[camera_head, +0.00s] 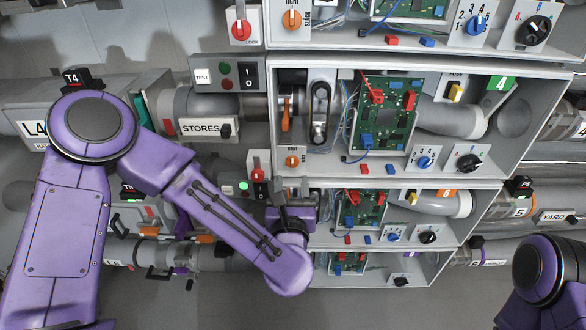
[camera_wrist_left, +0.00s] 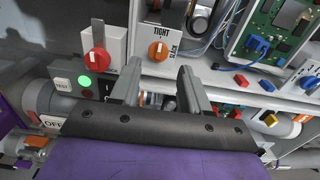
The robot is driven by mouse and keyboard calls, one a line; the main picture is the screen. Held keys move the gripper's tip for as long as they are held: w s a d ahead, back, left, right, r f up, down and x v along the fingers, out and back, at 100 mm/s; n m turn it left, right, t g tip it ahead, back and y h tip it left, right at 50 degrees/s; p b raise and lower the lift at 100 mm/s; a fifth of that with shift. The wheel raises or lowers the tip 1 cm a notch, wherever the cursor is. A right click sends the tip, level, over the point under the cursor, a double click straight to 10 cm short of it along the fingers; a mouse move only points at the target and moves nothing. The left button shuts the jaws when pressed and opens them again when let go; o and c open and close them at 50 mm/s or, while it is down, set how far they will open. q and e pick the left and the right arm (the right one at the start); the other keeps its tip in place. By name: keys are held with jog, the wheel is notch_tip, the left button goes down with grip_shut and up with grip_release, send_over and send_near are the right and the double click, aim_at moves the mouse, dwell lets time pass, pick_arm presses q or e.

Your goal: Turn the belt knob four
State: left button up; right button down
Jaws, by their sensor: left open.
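The belt knob of unit four (camera_head: 292,161) is a round orange knob on a white plate, low on the left of the box with the green "4" sign (camera_head: 500,83). In the left wrist view this orange knob (camera_wrist_left: 158,51) has "TIGHT" above it and "SLACK" at its right. My left gripper (camera_head: 290,187) is just below the knob in the head view. In the left wrist view its open, empty fingers (camera_wrist_left: 160,68) stand either side of the line to the knob, with the knob beyond the tips. My right gripper is out of the frames.
A red knob (camera_head: 257,170) on a white plate stands close left of the orange knob, above a panel with a lit green button (camera_head: 243,187). Red and blue blocks and a circuit board (camera_head: 384,115) lie to the right. Similar boxes are above and below.

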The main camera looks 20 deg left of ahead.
aim_at(294, 162)
pick_arm(q)
jog(key=p+x, duration=0.1)
jog(key=x, duration=0.7)
jog(key=shift+f, duration=0.1)
jog(key=shift+s, duration=0.1)
jog(key=c, duration=0.8)
jog(key=shift+o, duration=0.3)
jog(key=shift+m, duration=0.3)
jog(key=m, duration=0.3)
jog(key=shift+d+b, duration=0.15)
jog(key=shift+b, duration=0.15)
jog(key=m, duration=0.5)
jog(key=shift+d+f, duration=0.15)
jog(key=shift+d, duration=0.05)
jog(key=m, duration=0.5)
jog(key=shift+d+f, duration=0.1)
jog(key=shift+f, duration=0.1)
jog(key=shift+f+m+p, duration=0.2)
jog(key=shift+m+p, duration=0.25)
jog(key=shift+m, duration=1.85)
